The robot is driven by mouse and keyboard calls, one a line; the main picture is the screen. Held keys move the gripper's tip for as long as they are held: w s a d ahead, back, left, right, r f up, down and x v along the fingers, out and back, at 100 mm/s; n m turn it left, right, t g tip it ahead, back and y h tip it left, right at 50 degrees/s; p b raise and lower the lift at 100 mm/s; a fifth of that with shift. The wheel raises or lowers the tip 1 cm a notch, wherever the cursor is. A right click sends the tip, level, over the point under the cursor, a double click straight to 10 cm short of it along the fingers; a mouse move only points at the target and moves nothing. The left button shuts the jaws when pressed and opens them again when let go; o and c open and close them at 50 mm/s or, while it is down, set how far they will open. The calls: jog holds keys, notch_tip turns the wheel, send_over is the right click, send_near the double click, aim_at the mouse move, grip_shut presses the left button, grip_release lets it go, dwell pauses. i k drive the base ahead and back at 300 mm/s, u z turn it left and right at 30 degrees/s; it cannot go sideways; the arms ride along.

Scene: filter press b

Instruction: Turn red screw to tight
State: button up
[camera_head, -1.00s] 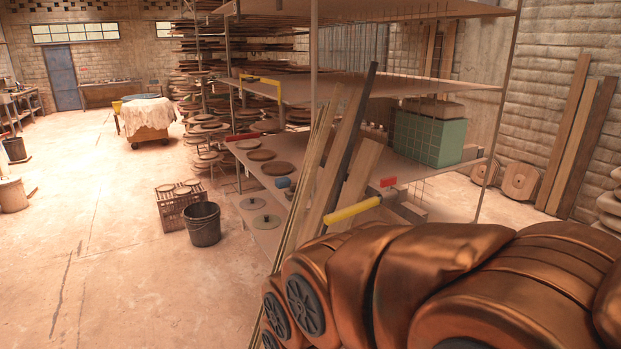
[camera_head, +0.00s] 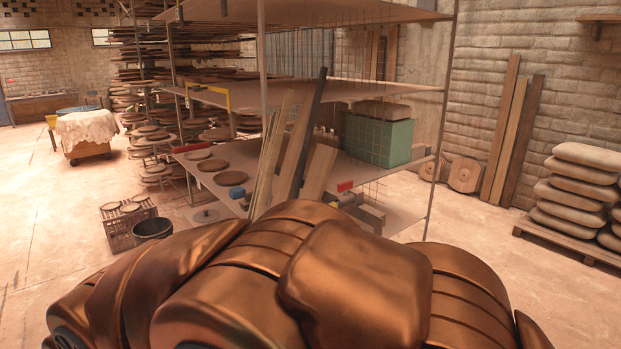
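I cannot clearly make out a red screw. A small red block (camera_head: 344,186) shows at the right front of the shelf rack's lower level, above a yellowish part. A flat red piece (camera_head: 187,149) lies at the left edge of a shelf. Either could be part of the task, but I cannot tell. My copper-coloured arm (camera_head: 355,275) fills the lower middle and hides what is below the shelves. My gripper is not in view.
The metal rack (camera_head: 440,120) holds round plates, leaning planks (camera_head: 297,150) and a green crate (camera_head: 378,140). A black bucket (camera_head: 153,230) and a brown crate (camera_head: 122,220) stand left. Stacked sacks (camera_head: 575,190) sit on a pallet at right. Floor at far left is open.

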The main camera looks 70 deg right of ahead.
aim_at(344, 186)
jog(key=u, duration=0.05)
jog(key=i, duration=0.9)
jog(key=z, duration=2.1)
